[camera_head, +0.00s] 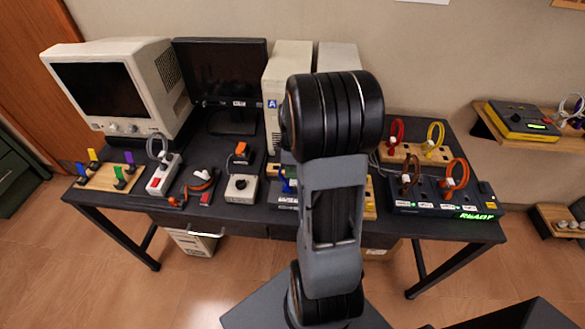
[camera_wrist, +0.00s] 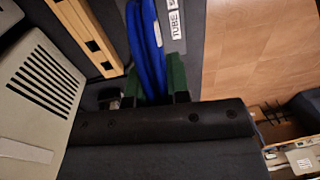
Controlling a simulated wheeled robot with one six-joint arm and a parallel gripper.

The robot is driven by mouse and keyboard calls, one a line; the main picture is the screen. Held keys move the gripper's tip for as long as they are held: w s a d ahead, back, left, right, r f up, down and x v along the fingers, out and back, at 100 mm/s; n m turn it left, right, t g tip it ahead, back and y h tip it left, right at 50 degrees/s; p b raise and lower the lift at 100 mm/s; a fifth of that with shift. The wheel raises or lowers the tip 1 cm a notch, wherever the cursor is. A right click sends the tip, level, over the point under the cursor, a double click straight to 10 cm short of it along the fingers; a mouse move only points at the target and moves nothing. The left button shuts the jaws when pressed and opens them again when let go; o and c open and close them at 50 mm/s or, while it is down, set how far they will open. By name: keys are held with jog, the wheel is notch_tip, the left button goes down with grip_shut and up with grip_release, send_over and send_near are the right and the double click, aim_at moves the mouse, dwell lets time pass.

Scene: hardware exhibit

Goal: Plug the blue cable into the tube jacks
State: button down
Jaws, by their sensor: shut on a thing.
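In the wrist view my gripper (camera_wrist: 155,82) has its green fingers shut on the blue cable (camera_wrist: 145,42), a bundle of looped strands running up from between them. A white label reading TUBE (camera_wrist: 174,18) lies on a dark surface just right of the cable. The jacks are not visible there; whether the cable's plugs touch anything is hidden. In the head view a bit of the blue cable (camera_head: 286,181) shows left of my arm, low at the table's middle. My arm hides the gripper and most of that spot.
A wooden slotted rack (camera_wrist: 87,35) lies left of the gripper, beside a beige vented case (camera_wrist: 38,82). On the dark table (camera_head: 130,225) stand monitors, a beige tower (camera_head: 287,75), a grey joystick box (camera_head: 241,188), and a jack panel with brown and orange cables (camera_head: 425,190) at right.

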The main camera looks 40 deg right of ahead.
jog(key=shift+c, duration=1.8)
grip_release()
jog(key=shift+r, duration=0.1)
jog(key=shift+w+d+r+p, duration=0.15)
jog(key=shift+r+p, duration=1.35)
jog(key=shift+r, duration=0.35)
jog(key=shift+w+d+r+p, duration=0.1)
jog(key=shift+d+r+p, duration=0.05)
jog(key=shift+r+p, duration=1.55)
jog(key=shift+r, duration=0.15)
